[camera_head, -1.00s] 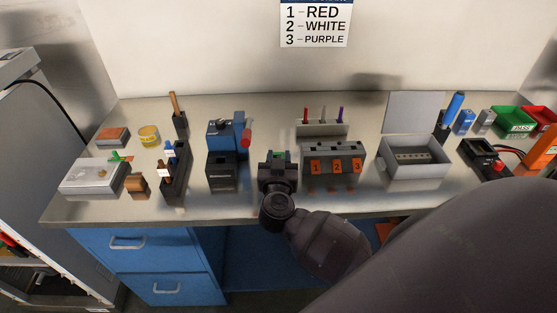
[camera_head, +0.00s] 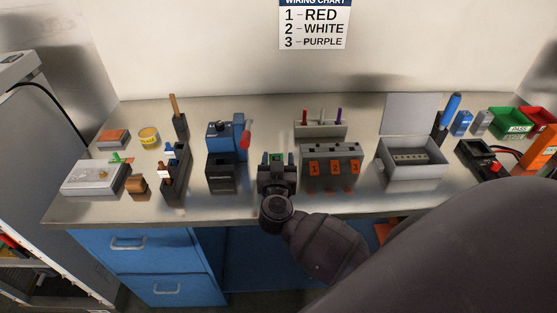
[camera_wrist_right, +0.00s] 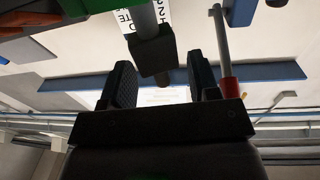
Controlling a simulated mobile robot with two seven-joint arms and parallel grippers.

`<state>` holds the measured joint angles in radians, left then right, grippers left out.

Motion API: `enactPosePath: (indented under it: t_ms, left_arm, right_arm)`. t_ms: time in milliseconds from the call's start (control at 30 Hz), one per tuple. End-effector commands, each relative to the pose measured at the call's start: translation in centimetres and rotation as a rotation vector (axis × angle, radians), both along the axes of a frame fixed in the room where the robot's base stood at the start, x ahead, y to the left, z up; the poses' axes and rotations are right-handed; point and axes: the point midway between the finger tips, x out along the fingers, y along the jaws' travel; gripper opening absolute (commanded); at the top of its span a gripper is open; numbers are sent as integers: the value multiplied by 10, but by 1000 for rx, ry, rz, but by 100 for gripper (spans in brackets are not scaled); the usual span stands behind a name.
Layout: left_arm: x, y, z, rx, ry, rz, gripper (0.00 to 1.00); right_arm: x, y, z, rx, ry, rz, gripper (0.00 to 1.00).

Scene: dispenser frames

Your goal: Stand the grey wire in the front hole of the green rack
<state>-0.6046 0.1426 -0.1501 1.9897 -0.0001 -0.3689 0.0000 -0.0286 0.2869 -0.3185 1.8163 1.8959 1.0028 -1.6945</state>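My right gripper (camera_head: 277,160) is over the front middle of the table, left of the numbered block. It also shows in the right wrist view (camera_wrist_right: 163,84), with its two dark fingers wide apart. The grey wire (camera_wrist_right: 141,17) has a dark block and a brownish tip, which shows between the spread fingers without visible contact. A green part, seemingly the green rack (camera_wrist_right: 85,7), shows at the upper left of the wrist view, beside the wire. In the head view, green shows between the fingers; the gripper hides the rest and the rack's holes. My left gripper is not in view.
A blue press with a red-ended lever (camera_head: 244,142) stands left of the gripper. An open grey box (camera_head: 413,170) is farther right.

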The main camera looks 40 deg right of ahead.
Motion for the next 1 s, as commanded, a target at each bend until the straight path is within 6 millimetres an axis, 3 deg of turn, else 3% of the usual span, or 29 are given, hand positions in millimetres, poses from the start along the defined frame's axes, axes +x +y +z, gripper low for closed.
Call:
enactPosePath:
  t_ms: [33,333,500,1000]
  left_arm:
    - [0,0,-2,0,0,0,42]
    - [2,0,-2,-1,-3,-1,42]
    - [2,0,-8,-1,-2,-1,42]
    - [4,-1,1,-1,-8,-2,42]
  right_arm:
    - [-4,2,-16,8,29,2,60]
    - [-4,2,-16,10,30,3,60]
    - [-4,2,-5,9,28,3,60]
    - [-79,57,2,6,20,0,60]
